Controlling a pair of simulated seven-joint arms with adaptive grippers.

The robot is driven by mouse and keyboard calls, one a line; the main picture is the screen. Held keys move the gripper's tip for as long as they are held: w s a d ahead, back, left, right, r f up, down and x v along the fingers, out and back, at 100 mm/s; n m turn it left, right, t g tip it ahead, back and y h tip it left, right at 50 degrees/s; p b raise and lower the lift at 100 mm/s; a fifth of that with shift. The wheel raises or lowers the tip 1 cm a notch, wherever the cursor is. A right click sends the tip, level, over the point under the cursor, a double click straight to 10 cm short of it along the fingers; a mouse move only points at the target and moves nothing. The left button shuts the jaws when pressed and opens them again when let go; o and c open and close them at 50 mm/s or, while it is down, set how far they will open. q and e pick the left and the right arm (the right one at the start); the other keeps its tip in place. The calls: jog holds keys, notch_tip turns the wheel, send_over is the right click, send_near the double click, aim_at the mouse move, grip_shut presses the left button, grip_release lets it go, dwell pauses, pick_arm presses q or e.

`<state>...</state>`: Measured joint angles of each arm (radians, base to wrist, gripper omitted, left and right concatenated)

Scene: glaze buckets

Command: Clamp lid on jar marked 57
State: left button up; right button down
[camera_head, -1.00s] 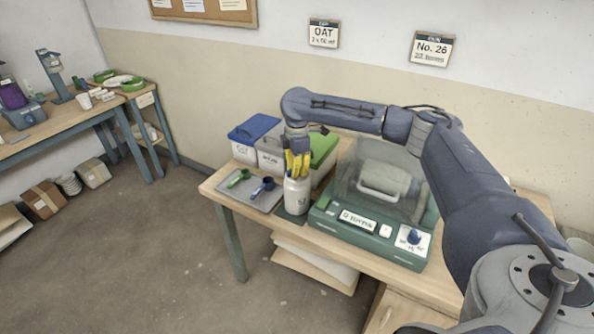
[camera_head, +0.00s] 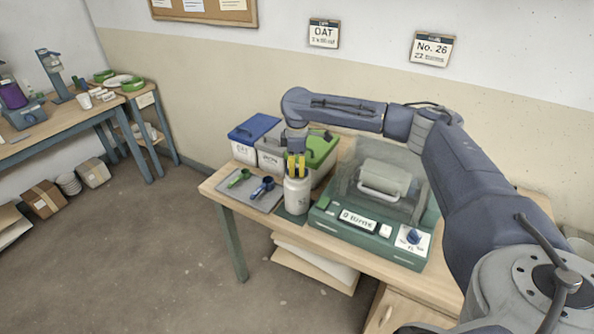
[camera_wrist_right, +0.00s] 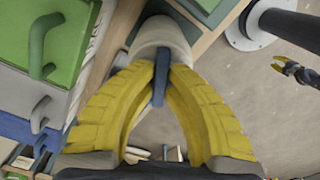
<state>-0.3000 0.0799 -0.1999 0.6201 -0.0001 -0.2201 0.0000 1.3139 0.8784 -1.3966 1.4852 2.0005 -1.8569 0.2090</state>
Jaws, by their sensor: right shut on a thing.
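The pale jar (camera_head: 297,196) stands upright on a dark green mat (camera_head: 285,214) at the table's front, left of the green machine. Its mark is too small to read. My right gripper (camera_head: 296,176) points down at the jar's top. In the right wrist view, its yellow fingers (camera_wrist_right: 160,72) are shut on a narrow blue-grey clamp part (camera_wrist_right: 159,88) at the top of the pale jar (camera_wrist_right: 161,36). The lid's seating is hidden by the fingers. A small dark gripper with yellow tips, apparently my left one (camera_wrist_right: 288,66), shows far off at the right edge; its opening is unclear.
A green machine (camera_head: 375,244) with a clear cover, a drum (camera_head: 385,180) and a "9 turns" display stands close right of the jar. A tray (camera_head: 243,201) with green and blue scoops is at left. Lidded blue, grey and green bins (camera_head: 320,150) stand behind.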

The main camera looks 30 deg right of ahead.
jog(key=shift+f+m, duration=0.1)
jog(key=shift+m, duration=2)
jog(key=m, duration=0.4)
jog(key=c, duration=1.4)
grip_release()
